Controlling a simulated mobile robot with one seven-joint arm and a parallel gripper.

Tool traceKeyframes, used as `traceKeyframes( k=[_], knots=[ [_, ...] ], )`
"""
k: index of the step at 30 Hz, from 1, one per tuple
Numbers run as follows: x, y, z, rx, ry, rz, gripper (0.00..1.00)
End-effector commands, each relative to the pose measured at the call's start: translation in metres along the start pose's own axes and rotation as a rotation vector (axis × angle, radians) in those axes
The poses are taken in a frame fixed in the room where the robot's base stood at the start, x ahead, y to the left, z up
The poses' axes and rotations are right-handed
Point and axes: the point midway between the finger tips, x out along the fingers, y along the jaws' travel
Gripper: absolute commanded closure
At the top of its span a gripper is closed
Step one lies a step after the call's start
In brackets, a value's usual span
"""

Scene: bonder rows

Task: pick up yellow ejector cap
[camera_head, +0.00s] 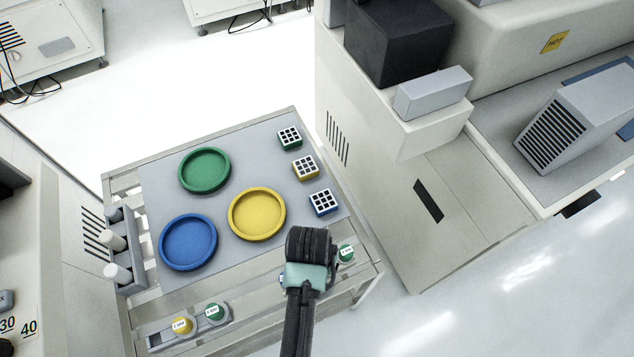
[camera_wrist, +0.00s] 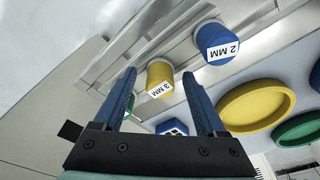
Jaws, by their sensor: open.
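A yellow cap (camera_wrist: 160,77) with a white 3 MM label shows in the wrist view, in the gap between my fingertips and beyond them. My gripper (camera_wrist: 159,73) is open, with nothing held. In the head view my gripper (camera_head: 307,244) is over the cart's front right edge and seems to hide this cap. A blue cap (camera_wrist: 220,44) labelled 2 MM is beside it. Part of a green cap (camera_wrist: 129,112) shows behind the left finger; it appears right of my gripper in the head view (camera_head: 346,253). Another yellow cap (camera_head: 182,325) is at the cart's front left.
A second green cap (camera_head: 214,313) is beside the front left yellow cap. The mat holds green (camera_head: 204,170), blue (camera_head: 188,242) and yellow (camera_head: 257,214) round trays, and three small grid-topped blocks (camera_head: 305,167). A large machine (camera_head: 365,150) stands close on the right.

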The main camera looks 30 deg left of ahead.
Motion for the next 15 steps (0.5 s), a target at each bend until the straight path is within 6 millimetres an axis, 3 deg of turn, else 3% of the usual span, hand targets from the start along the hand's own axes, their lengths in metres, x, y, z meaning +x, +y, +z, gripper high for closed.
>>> traceKeyframes(
  k=[3, 15],
  knots=[
    [-0.0005, 0.0000, -0.0002, 0.000, 0.000, 0.000, 0.30],
    [-0.0007, 0.0000, -0.0001, 0.000, 0.000, 0.000, 1.00]
  ],
)
